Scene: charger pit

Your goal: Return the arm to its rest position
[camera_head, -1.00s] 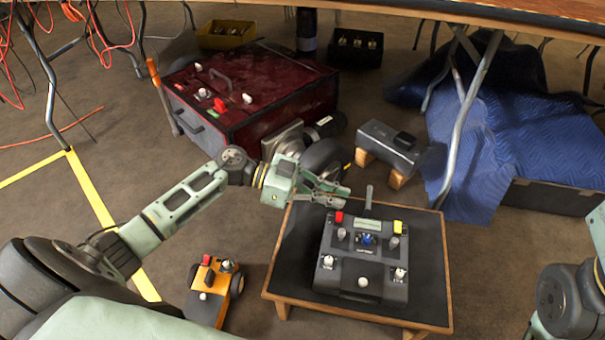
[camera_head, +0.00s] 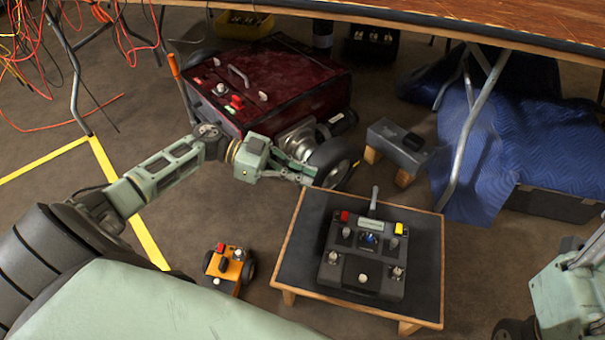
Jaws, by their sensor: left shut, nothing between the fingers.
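My left arm comes in from the left. Its gripper (camera_head: 305,178) is shut and empty, in the air between the dark red machine (camera_head: 290,85) and the low table (camera_head: 290,252). In the picture its fingertips lie just above the table's far left corner and in front of a black wheel (camera_head: 330,160) beside the machine. A black control box (camera_head: 363,262) with red and yellow buttons, small knobs and an upright lever sits on the table, apart from the gripper. Part of my right arm shows at the lower right edge; its fingers are not in view.
A small orange wheeled device (camera_head: 230,266) stands left of the table. A grey box (camera_head: 398,145) rests on wooden blocks behind it. Blue padded blankets (camera_head: 490,150) and a workbench (camera_head: 480,32) with metal legs stand at the back. Yellow tape (camera_head: 125,200) marks open floor at left.

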